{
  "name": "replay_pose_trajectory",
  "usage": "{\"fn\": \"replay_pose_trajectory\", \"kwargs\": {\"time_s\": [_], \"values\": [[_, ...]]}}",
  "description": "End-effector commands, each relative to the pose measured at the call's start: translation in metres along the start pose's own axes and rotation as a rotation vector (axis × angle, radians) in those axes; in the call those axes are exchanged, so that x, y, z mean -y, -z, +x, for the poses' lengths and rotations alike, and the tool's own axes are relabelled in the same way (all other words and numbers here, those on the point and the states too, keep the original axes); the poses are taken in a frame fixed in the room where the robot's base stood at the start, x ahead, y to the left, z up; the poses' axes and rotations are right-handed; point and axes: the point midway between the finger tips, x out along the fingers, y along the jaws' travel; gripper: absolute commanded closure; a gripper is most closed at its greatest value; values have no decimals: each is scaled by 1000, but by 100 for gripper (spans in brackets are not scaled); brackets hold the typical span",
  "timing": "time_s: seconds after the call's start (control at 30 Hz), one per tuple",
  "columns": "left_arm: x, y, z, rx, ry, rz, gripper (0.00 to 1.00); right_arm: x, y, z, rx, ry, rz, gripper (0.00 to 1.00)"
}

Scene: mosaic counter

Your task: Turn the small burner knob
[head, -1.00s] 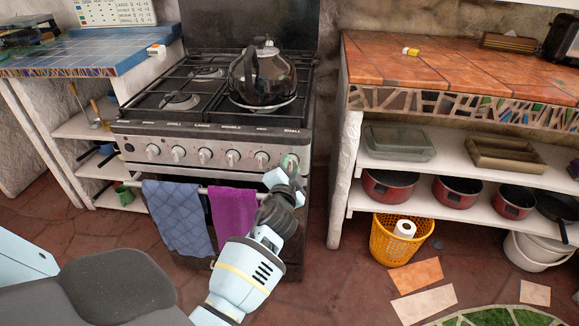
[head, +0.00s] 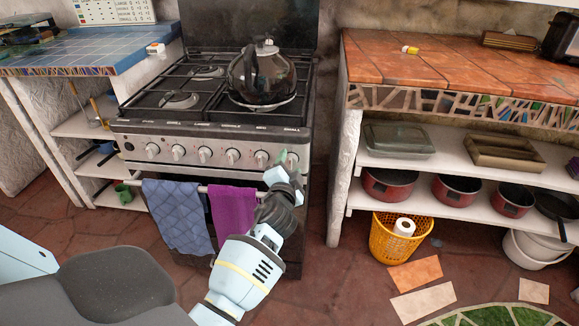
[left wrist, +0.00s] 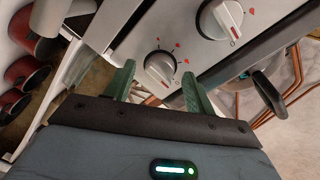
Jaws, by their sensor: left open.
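The small burner knob (head: 292,159) is the rightmost one on the stove's front panel (head: 215,146), and my left gripper (head: 287,161) is right in front of it. In the left wrist view the knob (left wrist: 160,68) is white and grey with red marks around it. My left gripper (left wrist: 158,90) is open, its two green fingers on either side of the knob in the picture. I cannot tell whether the fingertips touch it. A neighbouring knob (left wrist: 221,17) lies farther up and right in that view. My right gripper is not in view.
A dark kettle (head: 263,75) stands on the stove's right back area. A blue towel (head: 179,216) and a purple towel (head: 233,217) hang on the oven rail below the knobs. A shelf unit (head: 420,205) with red pots stands to the right.

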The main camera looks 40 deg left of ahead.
Motion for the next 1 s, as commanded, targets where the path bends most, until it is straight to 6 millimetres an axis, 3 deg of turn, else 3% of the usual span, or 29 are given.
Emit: {"fn": "replay_pose_trajectory", "kwargs": {"time_s": [0.27,0.7,1.0], "values": [[-1,0,-11,0,-2,-2,45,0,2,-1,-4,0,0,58],[0,0,-71,0,-1,0,45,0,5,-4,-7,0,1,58],[0,0,-78,0,0,0,45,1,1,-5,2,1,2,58]]}}
